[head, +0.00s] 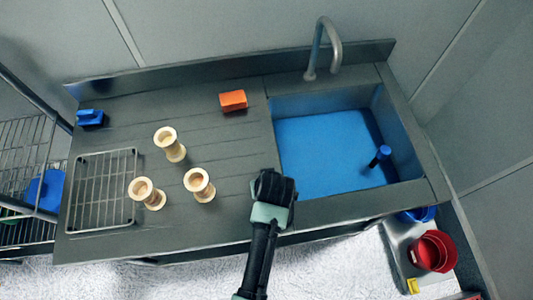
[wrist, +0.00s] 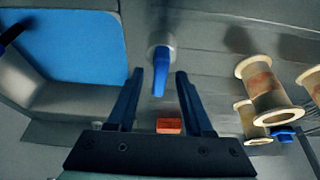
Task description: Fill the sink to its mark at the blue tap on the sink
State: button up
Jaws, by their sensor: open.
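In the wrist view, the blue tap (wrist: 161,76) is a blue lever on a round grey base, on the grey top beside the sink. My gripper (wrist: 159,72) is open, with its two fingers on either side of the lever in the picture. I cannot tell whether they touch it. In the head view, my gripper (head: 270,180) is over the sink's front left corner and hides the tap. The sink (head: 330,150) shows a flat blue surface inside; I cannot tell whether it is water, and I see no mark. A grey curved spout (head: 334,45) stands behind the sink.
A dark blue upright cylinder (head: 380,154) stands in the sink. Several pale spools (head: 170,148), a wire rack (head: 103,190), an orange block (head: 233,100) and a blue object (head: 90,117) are on the drainboard. Red bucket (head: 430,252) stands at lower right.

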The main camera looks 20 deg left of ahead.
grip_shut()
dwell(0.3)
jog(key=shift+m, duration=0.3)
jog(key=shift+a+m+h+p, duration=0.1)
jog(key=shift+m+h+p, duration=0.3)
jog(key=shift+m+p, duration=0.4)
jog(key=shift+m+t+h+p, duration=0.3)
jog(key=shift+m+t+h, duration=0.3)
jog(key=shift+m, duration=1.4)
grip_release()
